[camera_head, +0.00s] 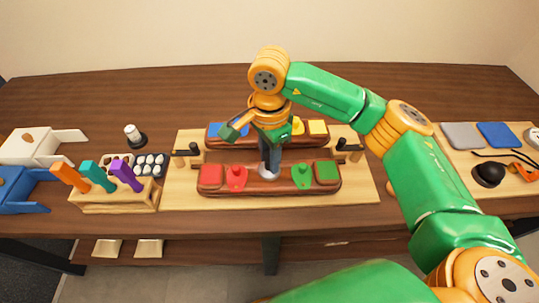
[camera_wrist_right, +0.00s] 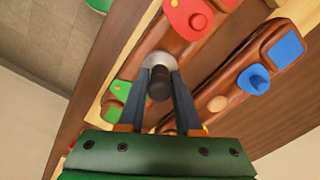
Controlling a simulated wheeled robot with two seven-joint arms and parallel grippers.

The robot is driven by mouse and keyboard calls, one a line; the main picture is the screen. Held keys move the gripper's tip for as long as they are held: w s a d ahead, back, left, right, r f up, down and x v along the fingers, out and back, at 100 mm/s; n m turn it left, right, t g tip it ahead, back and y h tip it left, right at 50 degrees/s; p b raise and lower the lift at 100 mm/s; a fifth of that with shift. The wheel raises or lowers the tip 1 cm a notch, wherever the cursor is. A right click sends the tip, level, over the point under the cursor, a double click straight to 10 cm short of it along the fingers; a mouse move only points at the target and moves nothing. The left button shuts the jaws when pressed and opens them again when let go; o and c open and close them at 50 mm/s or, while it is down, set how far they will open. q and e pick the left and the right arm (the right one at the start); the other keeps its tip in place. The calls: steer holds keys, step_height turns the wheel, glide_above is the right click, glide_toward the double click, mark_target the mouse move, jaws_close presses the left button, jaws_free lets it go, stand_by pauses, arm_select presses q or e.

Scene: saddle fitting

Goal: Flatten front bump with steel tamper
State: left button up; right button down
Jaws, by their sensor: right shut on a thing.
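My right gripper (camera_head: 270,158) points down over the middle of the front brown panel (camera_head: 252,189). It is shut on the steel tamper (camera_head: 269,172). In the right wrist view the tamper's dark handle (camera_wrist_right: 160,84) sits between the fingers, with the round steel disc (camera_wrist_right: 155,60) beyond it. The disc lies over the panel's middle, between the red and green pieces, and hides the front bump. I cannot tell whether it touches. A tan round bump (camera_wrist_right: 218,103) shows on the rear panel (camera_wrist_right: 235,88). My left gripper is out of view.
Red pieces (camera_head: 236,177) and green pieces (camera_head: 302,177) sit on the front panel; blue and yellow ones on the rear. Dark-handled clamps (camera_head: 347,147) flank the panels. A wooden block (camera_head: 113,196) with coloured handles stands left. A board (camera_head: 460,165) with pads lies right.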

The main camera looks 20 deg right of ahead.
steer(key=shift+f+b, duration=0.6)
steer(key=shift+b, duration=0.8)
stand_by(2.8)
steer(key=shift+r, duration=0.1)
step_height(320, 180, up, 5)
steer(key=p, duration=0.3)
steer(key=shift+p, duration=0.4)
